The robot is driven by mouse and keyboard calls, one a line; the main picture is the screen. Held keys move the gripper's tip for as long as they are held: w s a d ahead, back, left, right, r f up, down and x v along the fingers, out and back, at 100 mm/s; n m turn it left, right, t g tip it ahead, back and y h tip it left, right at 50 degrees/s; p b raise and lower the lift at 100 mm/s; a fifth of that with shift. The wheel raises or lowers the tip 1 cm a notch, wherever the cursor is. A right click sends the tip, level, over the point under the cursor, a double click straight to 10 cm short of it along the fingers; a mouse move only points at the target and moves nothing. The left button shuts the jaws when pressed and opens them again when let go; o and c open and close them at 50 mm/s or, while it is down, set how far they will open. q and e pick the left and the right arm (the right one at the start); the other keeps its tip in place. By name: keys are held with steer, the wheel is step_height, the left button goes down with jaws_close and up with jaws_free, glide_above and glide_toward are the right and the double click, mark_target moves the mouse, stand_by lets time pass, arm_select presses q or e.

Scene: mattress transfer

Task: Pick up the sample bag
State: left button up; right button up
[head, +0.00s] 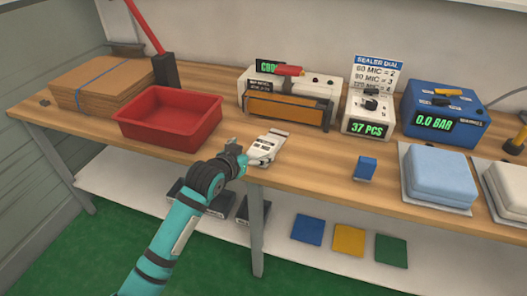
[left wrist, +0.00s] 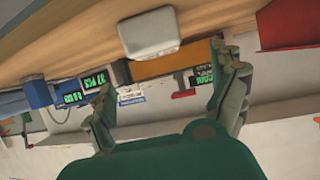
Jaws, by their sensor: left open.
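The sample bag seems to be the small white packet with dark print (head: 266,148) lying on the wooden table near its front edge. A pale, rounded packet (left wrist: 150,36), seemingly the same one, shows in the left wrist view ahead of the fingers. My left gripper (head: 241,156) is just left of the packet, its fingertips very close to it; I cannot tell whether they touch. In the left wrist view, the two fingers (left wrist: 168,70) are spread wide with nothing held between them. My right gripper is not in view.
A red tray (head: 170,143) stands left of the packet on the table (head: 315,158). Behind is a sealer with an orange front (head: 287,108). Right are a counter reading 37 PCS (head: 368,115), a small blue block (head: 366,168), a blue box (head: 444,112) and a light blue cushion (head: 440,175).

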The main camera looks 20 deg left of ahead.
mark_target(260, 150)
arm_select(q)
steer(key=x, duration=0.3)
steer(key=shift+w, duration=0.1)
steer(key=shift+s+f+x, duration=0.1)
steer(key=shift+f+x, duration=0.1)
steer(key=shift+x, duration=0.7)
steer(key=shift+s+f+x, duration=0.1)
steer(key=shift+f+x, duration=0.1)
steer(key=shift+x, duration=0.7)
steer(key=shift+s+f+x, duration=0.1)
steer(key=shift+f+x, duration=0.1)
steer(key=shift+x, duration=0.7)
steer(key=shift+d, duration=0.1)
steer(key=c, duration=1.3)
